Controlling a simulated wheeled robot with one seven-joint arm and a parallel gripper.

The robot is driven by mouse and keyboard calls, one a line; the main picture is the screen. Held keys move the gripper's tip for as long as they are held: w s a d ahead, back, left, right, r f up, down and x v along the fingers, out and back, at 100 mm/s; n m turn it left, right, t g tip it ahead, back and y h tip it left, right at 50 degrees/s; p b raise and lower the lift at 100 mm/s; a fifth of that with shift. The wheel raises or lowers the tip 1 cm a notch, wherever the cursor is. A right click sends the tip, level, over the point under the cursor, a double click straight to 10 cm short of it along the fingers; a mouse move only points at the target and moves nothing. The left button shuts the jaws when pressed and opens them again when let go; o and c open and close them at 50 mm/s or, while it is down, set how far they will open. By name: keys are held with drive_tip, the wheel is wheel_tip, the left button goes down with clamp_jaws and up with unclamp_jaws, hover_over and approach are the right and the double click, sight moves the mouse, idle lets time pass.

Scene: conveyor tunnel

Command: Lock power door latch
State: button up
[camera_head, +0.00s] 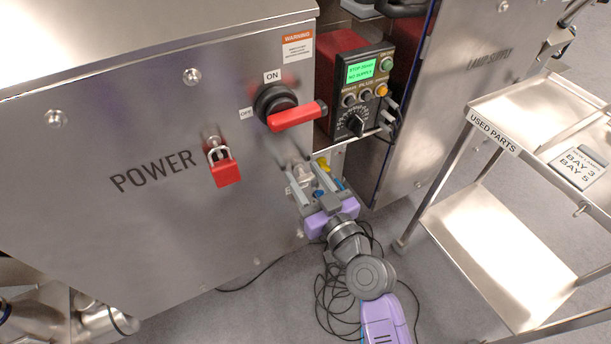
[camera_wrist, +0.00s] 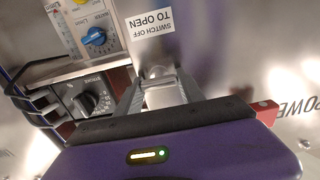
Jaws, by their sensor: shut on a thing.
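The power door latch (camera_head: 302,172) is a small metal piece low on the right edge of the steel POWER door (camera_head: 120,130). It also shows in the wrist view (camera_wrist: 160,76), between my fingers. My gripper (camera_head: 308,177) is shut on the latch from below. In the wrist view the gripper (camera_wrist: 160,92) has a grey finger on either side of it. The fingers partly cover the latch, and its exact angle is hard to tell. The red rotary switch handle (camera_head: 298,116) points right, away from the ON label (camera_head: 272,76) and the OFF label (camera_head: 246,113).
A red padlock (camera_head: 223,170) hangs on the door. A control box with a green screen (camera_head: 361,71) and dial stands right of the latch. A steel cart (camera_head: 490,220) stands at the right. Black cables (camera_head: 335,290) lie on the floor under my arm.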

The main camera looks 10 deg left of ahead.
drive_tip(key=shift+m, duration=0.4)
drive_tip(key=m, duration=0.4)
drive_tip(key=shift+d+f+b, duration=0.1)
drive_tip(key=shift+b, duration=0.2)
drive_tip(key=m, duration=0.4)
drive_tip(key=shift+w+m, duration=0.1)
drive_tip(key=shift+m, duration=0.2)
drive_tip(key=m+p, duration=0.1)
drive_tip(key=m, duration=0.3)
drive_tip(key=shift+d+f, duration=0.1)
drive_tip(key=shift+f+m+p, duration=0.1)
drive_tip(key=shift+m+p, duration=0.25)
drive_tip(key=shift+m, duration=1.85)
drive_tip(key=o, duration=1.4)
drive_tip(key=shift+c, duration=0.2)
